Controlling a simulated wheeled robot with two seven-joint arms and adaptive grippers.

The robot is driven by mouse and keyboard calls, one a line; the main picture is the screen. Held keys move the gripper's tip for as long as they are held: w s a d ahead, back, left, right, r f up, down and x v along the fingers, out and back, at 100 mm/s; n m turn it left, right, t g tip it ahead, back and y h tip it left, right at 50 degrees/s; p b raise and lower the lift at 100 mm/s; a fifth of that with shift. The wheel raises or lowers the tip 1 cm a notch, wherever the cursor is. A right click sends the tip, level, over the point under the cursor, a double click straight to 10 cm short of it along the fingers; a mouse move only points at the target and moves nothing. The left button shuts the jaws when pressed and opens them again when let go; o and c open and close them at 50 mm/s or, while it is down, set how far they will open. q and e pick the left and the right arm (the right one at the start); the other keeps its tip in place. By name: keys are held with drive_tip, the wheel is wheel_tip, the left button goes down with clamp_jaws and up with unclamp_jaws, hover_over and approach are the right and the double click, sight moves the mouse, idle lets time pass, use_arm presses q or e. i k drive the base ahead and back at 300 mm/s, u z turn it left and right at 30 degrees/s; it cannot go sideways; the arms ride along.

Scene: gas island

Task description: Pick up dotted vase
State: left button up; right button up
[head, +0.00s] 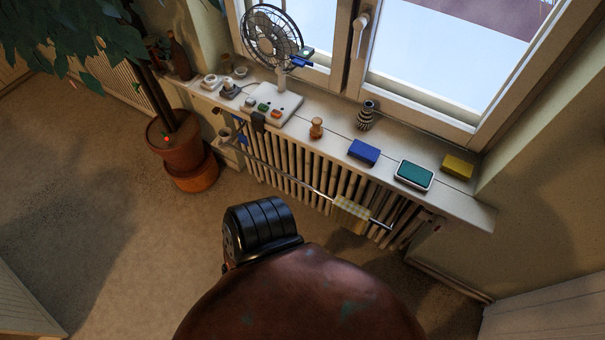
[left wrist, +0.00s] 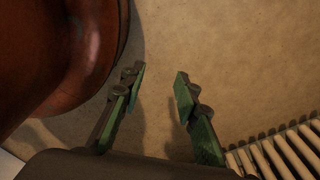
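The dotted vase (head: 366,114), small and dark with pale markings, stands upright on the window sill near the window frame. My left gripper (left wrist: 160,78) shows only in the left wrist view. Its two green-padded fingers are apart with nothing between them, over bare floor. The vase is not in the left wrist view, and my left gripper is not visible in the head view. My right gripper is in neither view.
The white sill (head: 335,130) also holds a wooden figure (head: 316,128), a blue box (head: 363,152), a teal-topped case (head: 413,175), a yellow box (head: 457,166) and a fan (head: 272,38). A ribbed radiator (head: 290,175) with a rail is below. A potted plant (head: 176,140) stands left.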

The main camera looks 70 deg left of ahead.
sight(365, 118)
drive_tip(key=u, duration=3.5)
drive_tip(key=i, duration=0.85)
